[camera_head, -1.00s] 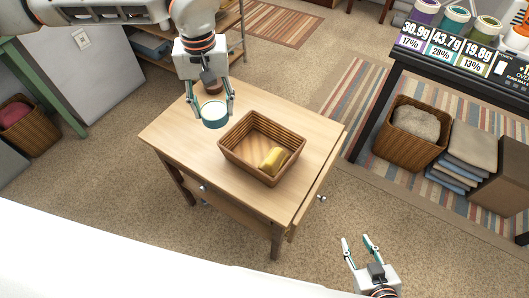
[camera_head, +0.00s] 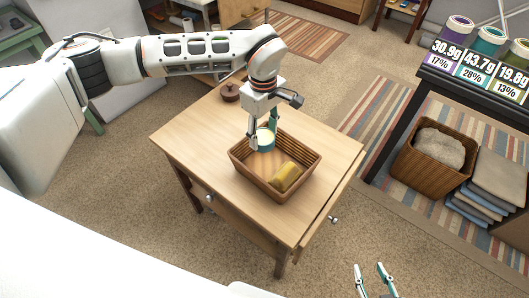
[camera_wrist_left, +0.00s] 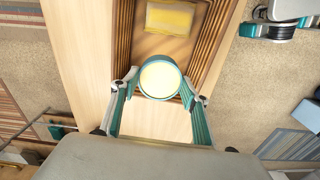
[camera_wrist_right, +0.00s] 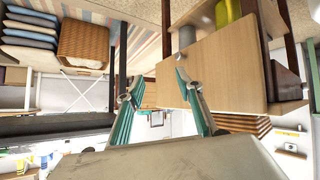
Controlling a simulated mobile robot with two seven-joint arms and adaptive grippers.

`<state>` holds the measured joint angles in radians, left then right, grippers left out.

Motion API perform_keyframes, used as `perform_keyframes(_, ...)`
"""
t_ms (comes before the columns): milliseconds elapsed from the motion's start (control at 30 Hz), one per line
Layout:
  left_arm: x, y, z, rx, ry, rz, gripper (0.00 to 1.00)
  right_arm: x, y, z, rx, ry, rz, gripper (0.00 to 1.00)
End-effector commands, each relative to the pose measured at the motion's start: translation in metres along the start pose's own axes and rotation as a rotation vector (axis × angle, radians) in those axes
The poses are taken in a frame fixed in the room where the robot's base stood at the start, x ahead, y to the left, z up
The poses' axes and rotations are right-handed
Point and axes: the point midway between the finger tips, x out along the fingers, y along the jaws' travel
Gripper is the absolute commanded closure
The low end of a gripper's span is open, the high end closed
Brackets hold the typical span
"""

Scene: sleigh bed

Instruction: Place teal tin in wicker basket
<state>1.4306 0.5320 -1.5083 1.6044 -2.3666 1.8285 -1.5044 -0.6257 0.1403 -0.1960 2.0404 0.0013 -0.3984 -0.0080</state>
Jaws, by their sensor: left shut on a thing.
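The teal tin (camera_head: 265,141) has a cream-coloured top and is held upright in my left gripper (camera_head: 263,140). In the left wrist view the tin (camera_wrist_left: 160,79) sits between both fingers, and the gripper is shut on it. The wicker basket (camera_head: 248,175) stands on the wooden table. The tin is over the back left part of the basket; whether it touches the basket floor I cannot tell. A yellow block-like item (camera_head: 285,177) lies in the basket's front right part. My right gripper (camera_head: 373,273) is open and empty, low in front of the table.
The wooden table (camera_head: 190,135) has bare top around the basket. A dark shelf with jars (camera_head: 491,40) stands at right, with another basket (camera_head: 427,165) and folded cloths (camera_head: 495,178) below.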

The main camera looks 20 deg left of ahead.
Motion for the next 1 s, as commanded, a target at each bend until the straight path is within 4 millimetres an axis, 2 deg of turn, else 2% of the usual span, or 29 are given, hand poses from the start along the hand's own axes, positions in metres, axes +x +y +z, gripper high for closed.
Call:
perform_keyframes(33,0.015,-0.001,0.001,0.001,-0.004,-0.004,0.83,0.001,-0.001,0.005,-0.001,-0.007,0.000,0.64)
perform_keyframes(100,0.028,-0.001,0.001,0.001,-0.003,-0.004,0.83,0.002,0.000,0.008,-0.003,-0.011,0.000,0.64)
perform_keyframes(200,0.039,0.000,0.001,0.001,-0.002,-0.002,0.83,0.002,0.000,0.010,-0.006,-0.015,0.002,0.64)
perform_keyframes(433,0.052,0.000,0.001,0.002,-0.001,0.000,0.83,0.004,0.002,0.007,-0.009,-0.009,0.004,0.64)
perform_keyframes(633,0.082,-0.001,0.001,0.002,-0.002,-0.003,0.83,0.006,0.001,0.011,-0.011,-0.011,0.004,0.64)
perform_keyframes(733,0.088,0.000,0.000,0.001,-0.001,-0.001,0.83,0.006,0.002,0.011,-0.014,-0.011,0.005,0.64)
perform_keyframes(1000,0.087,0.000,0.000,0.002,0.000,0.001,0.83,0.006,0.003,0.009,-0.015,-0.009,0.007,0.64)
